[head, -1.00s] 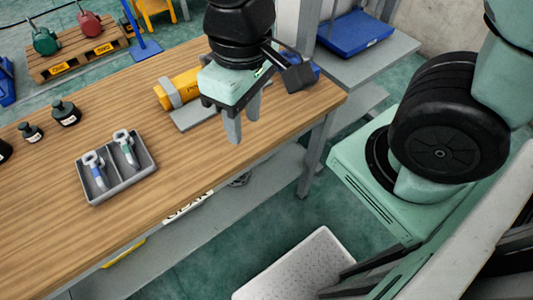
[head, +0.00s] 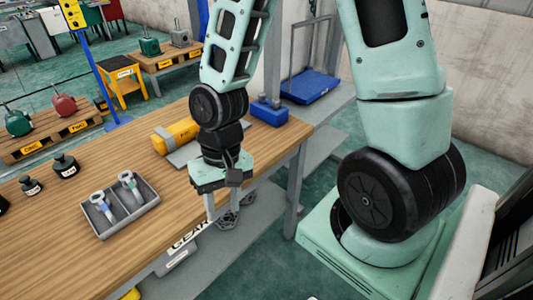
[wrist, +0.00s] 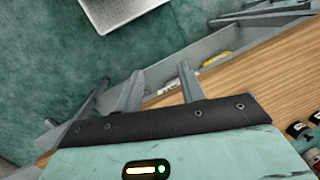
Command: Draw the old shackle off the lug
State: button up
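My gripper (head: 224,207) hangs at the front edge of the wooden bench, right of the tray, fingers pointing down. In the wrist view its two fingers (wrist: 160,88) stand apart with nothing between them. A yellow cylinder (head: 173,136) with a grey band lies on a grey plate behind my gripper. I cannot make out the lug or a shackle on it; my arm covers part of that area.
Dark bottles (head: 65,166) stand at the bench's left. A blue block (head: 269,111) is at its far right corner. A lower shelf (head: 250,212) holds grey parts and a GEAR box. Bare wood lies in front of the tray.

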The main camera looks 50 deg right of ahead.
jog(key=w+d+f+m+t+y+b, duration=0.2)
jog(key=w+d+f+m+t+y, duration=0.5)
jog(key=m, duration=0.8)
jog(key=w+d+m+t+h, duration=0.2)
jog(key=d+m+t+h, duration=0.1)
jog(key=d+m, duration=0.5)
jog(key=w+d+m+t+h, duration=0.2)
jog(key=d+m+t+h, duration=0.1)
jog(key=d+m, duration=0.5)
jog(key=shift+w+d+t+b, duration=0.2)
jog(key=shift+d+t+b, duration=0.25)
jog(key=shift+d+t, duration=0.55)
jog(key=shift+d, duration=0.2)
jog(key=p+x, duration=0.1)
jog(key=x, duration=0.4)
jog(key=p+x, duration=0.1)
jog(key=x, duration=0.5)
jog(key=p+x, duration=0.1)
jog(key=x, duration=0.5)
jog(key=shift+w+f, duration=0.1)
jog(key=shift+f, duration=0.35)
